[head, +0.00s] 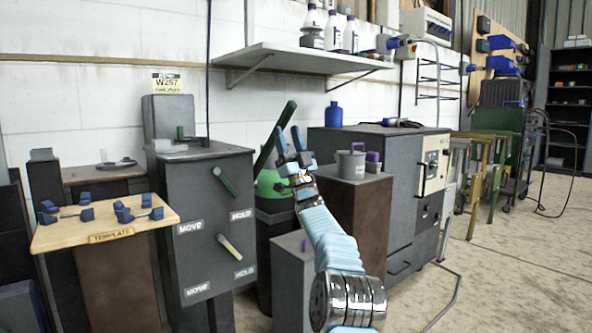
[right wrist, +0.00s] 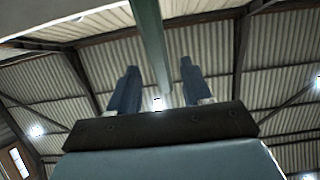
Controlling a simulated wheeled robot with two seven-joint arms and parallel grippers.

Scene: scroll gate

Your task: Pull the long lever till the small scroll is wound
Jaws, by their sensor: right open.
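A long dark green bar (head: 288,112), which looks like the long lever, slants up to the right behind a green rounded body (head: 270,184). My right gripper (head: 290,138) is raised beside the bar, fingers up, open and empty. In the right wrist view the bar (right wrist: 152,45) runs down between the two open blue fingers (right wrist: 158,88); I cannot tell whether it touches them. A dark cabinet (head: 185,225) carries a short green handle (head: 225,180) and a beige handle (head: 230,247), with MOVE and HOLD labels. I cannot make out the small scroll for certain. My left gripper is out of view.
A wooden template board (head: 105,229) with blue pieces stands left. A brown pedestal (head: 372,215) holds a grey mug (head: 350,164) near my right arm. A grey block (head: 290,265) stands below. A shelf (head: 290,58) with bottles hangs above. Floor on the right is open.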

